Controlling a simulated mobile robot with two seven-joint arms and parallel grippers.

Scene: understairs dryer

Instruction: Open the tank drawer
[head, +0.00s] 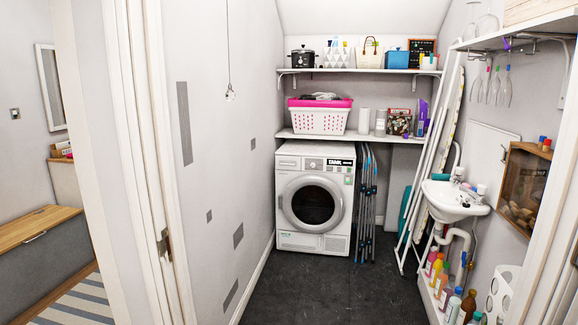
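A white front-loading dryer (314,196) stands on the floor at the far end of the narrow room, under the lower shelf. Its round dark door (313,205) is shut. The drawer looks closed, flush with the front. Neither of my grippers is in view.
The doorway frame (150,160) is close on the left. Dark floor (315,285) is clear up to the dryer. A folded rack (366,205), leaning ironing board, sink (452,200) and several bottles (452,305) crowd the right side.

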